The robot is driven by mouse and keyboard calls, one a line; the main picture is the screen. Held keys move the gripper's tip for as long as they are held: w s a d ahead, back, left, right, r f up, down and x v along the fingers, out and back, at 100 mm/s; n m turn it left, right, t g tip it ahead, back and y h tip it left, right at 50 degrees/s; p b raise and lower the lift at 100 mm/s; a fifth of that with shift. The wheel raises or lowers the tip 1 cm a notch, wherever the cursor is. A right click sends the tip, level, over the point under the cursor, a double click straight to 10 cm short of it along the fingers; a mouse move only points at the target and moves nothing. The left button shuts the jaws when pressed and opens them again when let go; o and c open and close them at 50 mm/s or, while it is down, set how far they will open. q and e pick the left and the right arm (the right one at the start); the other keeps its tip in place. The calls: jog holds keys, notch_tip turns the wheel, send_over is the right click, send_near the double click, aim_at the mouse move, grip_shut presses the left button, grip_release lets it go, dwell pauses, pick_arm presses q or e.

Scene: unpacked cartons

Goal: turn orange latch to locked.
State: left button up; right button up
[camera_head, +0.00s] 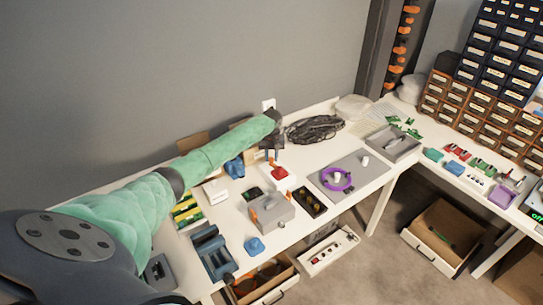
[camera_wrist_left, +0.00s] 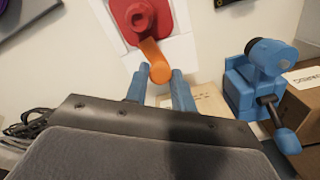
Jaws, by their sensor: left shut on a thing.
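In the head view this gripper (camera_head: 272,153) points down from the end of the green-sleeved arm. My right gripper is out of view.
A blue vise-like tool (camera_wrist_left: 255,78) stands close to the right in the wrist view, by a cardboard box (camera_wrist_left: 300,110). Black cable (camera_head: 315,128) lies right of my gripper. A grey box (camera_head: 270,215) and a grey board with a purple ring (camera_head: 336,180) lie nearer the front.

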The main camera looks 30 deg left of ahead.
pick_arm(q)
jog(key=shift+m, duration=1)
pick_arm(e)
jog(key=shift+s+d+f, duration=0.1)
jog(key=shift+s+d, duration=0.05)
jog(key=shift+s, duration=0.4)
pick_arm(q)
jog(key=shift+m, duration=0.3)
pick_arm(e)
jog(key=shift+a, duration=0.2)
pick_arm(q)
jog(key=o, duration=1)
